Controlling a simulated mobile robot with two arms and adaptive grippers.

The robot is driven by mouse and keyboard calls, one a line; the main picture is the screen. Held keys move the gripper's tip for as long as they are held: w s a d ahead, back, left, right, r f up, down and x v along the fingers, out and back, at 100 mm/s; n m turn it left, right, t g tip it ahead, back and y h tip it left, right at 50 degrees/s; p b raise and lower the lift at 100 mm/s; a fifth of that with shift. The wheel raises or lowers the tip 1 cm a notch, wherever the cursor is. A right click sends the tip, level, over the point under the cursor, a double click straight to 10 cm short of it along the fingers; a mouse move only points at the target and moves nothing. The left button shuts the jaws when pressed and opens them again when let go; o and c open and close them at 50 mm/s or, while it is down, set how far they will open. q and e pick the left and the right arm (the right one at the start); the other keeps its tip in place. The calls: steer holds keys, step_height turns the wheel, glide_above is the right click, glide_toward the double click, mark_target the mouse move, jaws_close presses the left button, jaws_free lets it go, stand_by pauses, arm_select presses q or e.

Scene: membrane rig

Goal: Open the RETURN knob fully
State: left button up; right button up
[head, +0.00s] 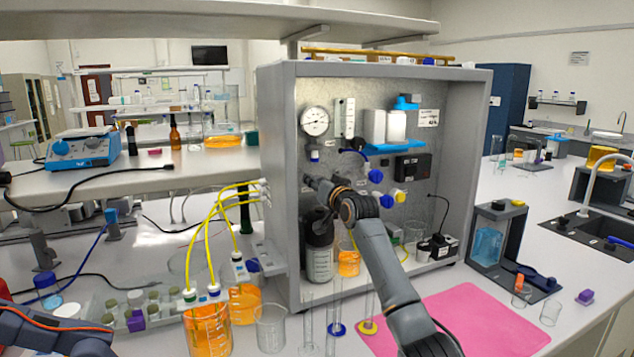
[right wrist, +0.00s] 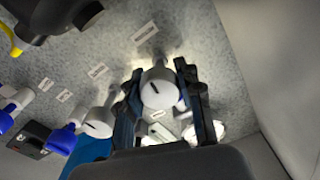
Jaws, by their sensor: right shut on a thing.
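In the right wrist view a round white knob (right wrist: 157,96) with a dark pointer line stands out from the grey back panel. My right gripper (right wrist: 161,78) is shut on it, one finger on each side. A small label (right wrist: 145,31) is above it, but I cannot read it. A second white knob (right wrist: 97,122) with a dark line sits to its left. In the head view my right arm reaches into the rig and my right gripper (head: 314,184) is at the panel's left part, hiding the held knob. At the lower left, only part of my left arm shows.
Beakers of orange liquid (head: 207,328) and a pink mat (head: 470,320) are in front.

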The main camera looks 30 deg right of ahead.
steer(key=shift+f+n, duration=0.35)
steer(key=shift+n, duration=0.55)
steer(key=o, duration=1.1)
steer(key=shift+c, duration=0.2)
steer(key=shift+o, duration=0.7)
steer(key=shift+r, duration=0.2)
steer(key=shift+s, duration=0.1)
steer(key=s+a, duration=0.1)
steer(key=s, duration=1)
steer(key=shift+s+a, duration=0.2)
steer(key=shift+s, duration=0.2)
